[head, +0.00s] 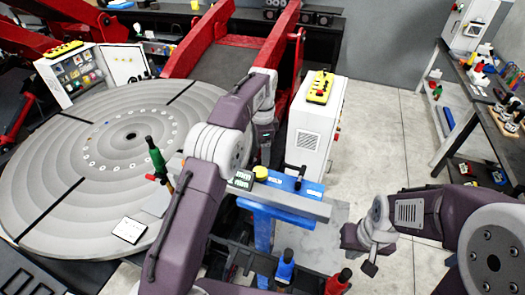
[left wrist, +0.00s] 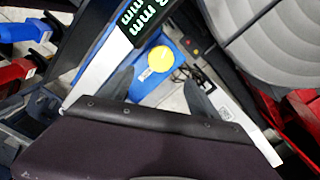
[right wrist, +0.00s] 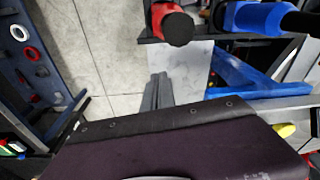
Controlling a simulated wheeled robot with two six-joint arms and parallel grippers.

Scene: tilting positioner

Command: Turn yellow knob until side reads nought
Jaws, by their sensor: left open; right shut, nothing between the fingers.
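The yellow knob (head: 261,172) sits on a blue unit (head: 298,185) mounted on a grey bar, beside a dark display (head: 241,180) with green characters. In the left wrist view the knob (left wrist: 160,58) shows as a round yellow cap. There the display (left wrist: 139,17) shows two lines ending in "mm"; the values are cut off. My left gripper (head: 264,160) is over the knob, open, with a finger on each side of it; I cannot tell whether they touch it. My right gripper (head: 369,268) is shut and empty, right of the blue unit; its closed fingers (right wrist: 158,92) show in the right wrist view.
A large grey round table (head: 110,205) fills the left, with a green-handled tool (head: 156,158) at its edge. A white cabinet (head: 316,130) stands behind the blue unit. Blue and red handled tools (head: 337,283) are at the front. Open floor lies to the right, before a workbench.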

